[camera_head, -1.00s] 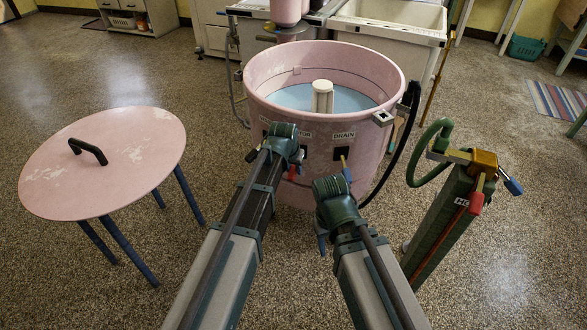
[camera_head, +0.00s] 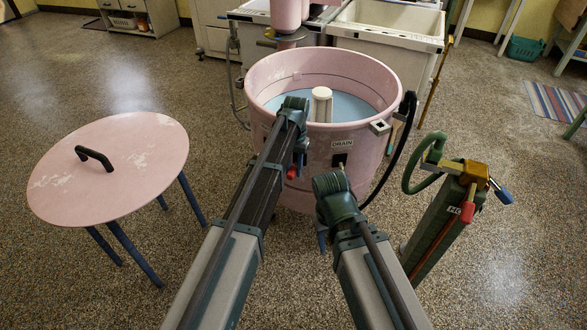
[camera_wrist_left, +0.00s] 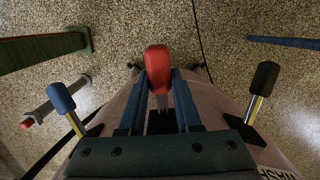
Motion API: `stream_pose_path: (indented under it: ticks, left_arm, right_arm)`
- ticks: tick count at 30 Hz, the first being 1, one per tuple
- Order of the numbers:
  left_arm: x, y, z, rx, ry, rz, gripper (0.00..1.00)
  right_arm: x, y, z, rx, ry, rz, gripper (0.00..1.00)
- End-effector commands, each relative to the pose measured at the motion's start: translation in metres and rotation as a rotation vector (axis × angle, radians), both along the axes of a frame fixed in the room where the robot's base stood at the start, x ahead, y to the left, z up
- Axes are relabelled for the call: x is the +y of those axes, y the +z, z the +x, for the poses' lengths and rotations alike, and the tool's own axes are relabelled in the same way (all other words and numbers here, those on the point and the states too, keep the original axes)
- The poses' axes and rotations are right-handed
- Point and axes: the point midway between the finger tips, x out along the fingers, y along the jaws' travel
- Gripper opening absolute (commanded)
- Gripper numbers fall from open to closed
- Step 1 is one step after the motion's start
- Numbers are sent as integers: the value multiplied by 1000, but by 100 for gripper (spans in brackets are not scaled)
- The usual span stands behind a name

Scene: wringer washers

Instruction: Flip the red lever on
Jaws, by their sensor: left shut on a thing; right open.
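The red lever (camera_wrist_left: 158,68) stands on the front of the pink washer tub (camera_head: 375,75), between a blue-knobbed lever (camera_wrist_left: 60,98) and a black-knobbed lever (camera_wrist_left: 264,80) in the left wrist view. My left gripper (camera_wrist_left: 160,84) is shut on the red lever, one dark blue finger on each side, below its red knob. In the head view my left gripper (camera_head: 298,160) is at the tub front, with a bit of red showing beside it; my arm hides most of the lever. My right gripper (camera_head: 323,238) is open and empty in front of the tub, mostly hidden by its wrist.
A round pink table-like lid (camera_head: 130,150) with blue legs stands at left. A green post (camera_head: 440,225) with red and blue handles stands at right. A black hose (camera_head: 400,140) hangs at the tub's right side. White sinks (camera_head: 390,30) are behind.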

Motion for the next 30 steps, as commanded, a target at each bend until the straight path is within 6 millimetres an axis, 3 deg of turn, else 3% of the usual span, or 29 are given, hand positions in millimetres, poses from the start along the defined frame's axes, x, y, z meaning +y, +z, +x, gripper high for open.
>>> stream_pose_path:
  ticks: [3, 4, 9, 22, 30]
  left_arm:
    - [0, 0, 0, -2, 0, 0, 0]
    - [0, 0, 0, -2, 0, 0, 34]
    - [0, 0, 0, -2, 0, 0, 62]
    - [0, 4, 0, -2, 0, 0, 62]
    - [-1, 30, 3, -2, 0, 0, 62]
  right_arm:
    - [0, 0, 0, 0, 0, 0, 50]
    - [0, 0, 0, 0, 0, 0, 50]
    - [0, 0, 0, 0, 0, 0, 50]
    - [0, 5, 0, 0, 0, 0, 50]
    - [0, 30, 0, 0, 0, 0, 50]
